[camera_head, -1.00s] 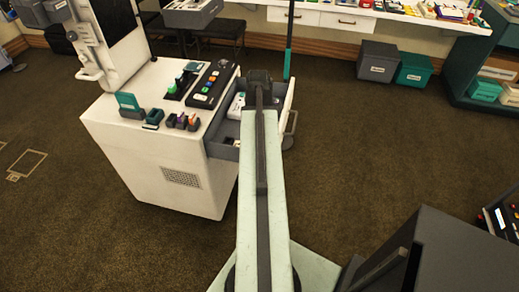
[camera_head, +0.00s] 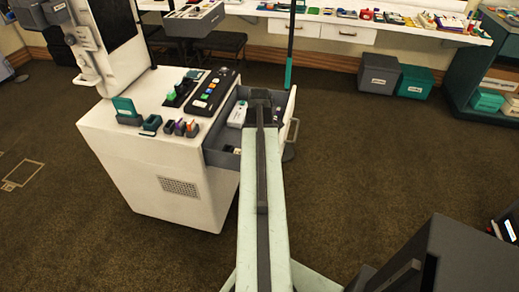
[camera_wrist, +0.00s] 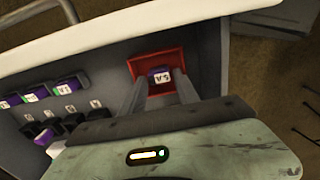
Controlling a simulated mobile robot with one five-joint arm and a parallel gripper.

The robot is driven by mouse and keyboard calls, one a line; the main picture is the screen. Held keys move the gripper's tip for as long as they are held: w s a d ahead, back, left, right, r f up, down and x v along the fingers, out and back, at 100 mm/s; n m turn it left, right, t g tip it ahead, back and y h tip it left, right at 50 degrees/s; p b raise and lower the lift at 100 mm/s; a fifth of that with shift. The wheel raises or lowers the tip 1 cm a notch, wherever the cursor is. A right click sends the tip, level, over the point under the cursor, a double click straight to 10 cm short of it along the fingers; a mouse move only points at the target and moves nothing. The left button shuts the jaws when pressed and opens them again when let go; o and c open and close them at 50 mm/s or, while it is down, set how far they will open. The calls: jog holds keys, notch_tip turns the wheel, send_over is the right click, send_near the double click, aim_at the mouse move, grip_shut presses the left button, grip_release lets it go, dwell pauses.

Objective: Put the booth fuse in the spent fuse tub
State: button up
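In the wrist view, a small purple booth fuse (camera_wrist: 160,77) with a white marked label sits between the tips of my gripper (camera_wrist: 161,84). The two grey fingers appear to close on its sides. Directly behind and around it is the open red tub (camera_wrist: 141,67), inside a grey drawer. The fuse is over or within the tub's mouth; its exact height is unclear. In the head view, my arm hides the gripper, fuse and tub, and its end reaches over the open drawer (camera_head: 221,159) of the white booth cabinet (camera_head: 155,178).
Several purple fuses (camera_wrist: 37,93) and black sockets (camera_wrist: 73,121) line the drawer left of the tub. The drawer's pale front rim (camera_wrist: 110,32) runs close by. A dark cabinet (camera_head: 455,258) stands at the lower right; the carpet between is clear.

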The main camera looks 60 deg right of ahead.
notch_tip(320, 180, up, 12)
jog(key=p, duration=1.2)
jog(key=shift+r, duration=0.2)
jog(key=shift+m, duration=0.3)
jog(key=w+a, duration=1)
jog(key=a, duration=0.1)
jog(key=shift+w, duration=0.3)
jog(key=w+a+m, duration=0.1)
jog(key=w+a, duration=0.2)
jog(key=a, duration=0.9)
jog(key=w+a+m, duration=0.1)
jog(key=w+a, duration=0.3)
jog(key=a, duration=0.9)
jog(key=w+a+m, duration=0.1)
jog(key=w+a, duration=0.2)
jog(key=a, duration=1)
jog(key=shift+w+a, duration=0.25)
jog(key=shift+w, duration=0.05)
